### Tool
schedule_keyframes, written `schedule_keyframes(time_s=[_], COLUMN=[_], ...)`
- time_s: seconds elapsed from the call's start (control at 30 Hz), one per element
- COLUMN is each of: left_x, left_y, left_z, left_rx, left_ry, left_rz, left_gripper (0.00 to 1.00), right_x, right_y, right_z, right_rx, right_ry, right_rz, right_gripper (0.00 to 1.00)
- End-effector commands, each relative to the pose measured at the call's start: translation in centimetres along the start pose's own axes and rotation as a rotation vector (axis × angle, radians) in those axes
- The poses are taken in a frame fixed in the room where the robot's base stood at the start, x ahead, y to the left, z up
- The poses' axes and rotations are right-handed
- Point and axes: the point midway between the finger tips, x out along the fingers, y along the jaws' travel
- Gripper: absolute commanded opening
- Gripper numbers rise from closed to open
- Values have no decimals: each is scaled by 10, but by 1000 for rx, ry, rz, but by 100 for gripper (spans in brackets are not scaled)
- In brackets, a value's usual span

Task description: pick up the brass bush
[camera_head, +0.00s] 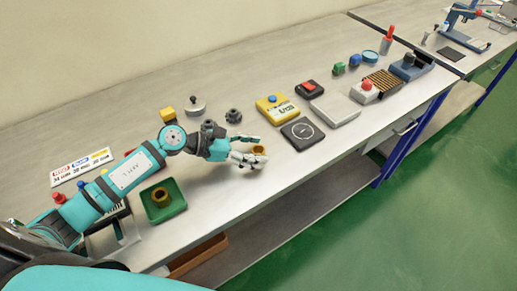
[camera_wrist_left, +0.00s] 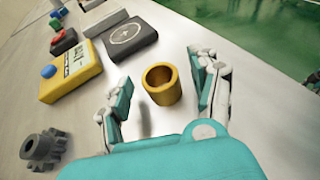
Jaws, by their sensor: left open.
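A brass bush (camera_wrist_left: 161,85), a short hollow gold cylinder, stands upright on the bench in the left wrist view. In the head view the bush (camera_head: 258,149) is partly hidden by the gripper fingers. My left gripper (camera_wrist_left: 161,98) is open, with one finger on each side of the bush and gaps between. In the head view my left gripper (camera_head: 254,149) is low over the bench at the bush. A second brass-coloured piece (camera_head: 160,196) sits in a green tray (camera_head: 152,213) nearer to me. My right gripper is not in view.
Beyond the bush are a black square plate (camera_head: 302,133), a yellow box with a blue button (camera_head: 277,110) and a grey box (camera_head: 335,109). A dark gear-like part (camera_head: 233,116) stands behind the gripper. The bench's front edge (camera_head: 290,190) is close to the bush.

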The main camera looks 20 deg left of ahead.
Motion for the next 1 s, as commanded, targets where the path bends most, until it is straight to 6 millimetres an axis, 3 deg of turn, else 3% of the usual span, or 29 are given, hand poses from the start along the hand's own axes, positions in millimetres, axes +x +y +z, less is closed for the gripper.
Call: schedule_keyframes(time_s=[0.2,0.67,1.0], left_x=[1,0,-1], left_y=[0,0,0], left_z=[-1,-1,3], left_rx=[1,1,2], left_ry=[1,1,-1], left_rz=[0,0,1], left_gripper=[61,1,0], right_x=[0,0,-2], right_y=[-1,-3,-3], right_z=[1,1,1], right_rx=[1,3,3], right_ry=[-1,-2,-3], right_rz=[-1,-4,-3], right_gripper=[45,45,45])
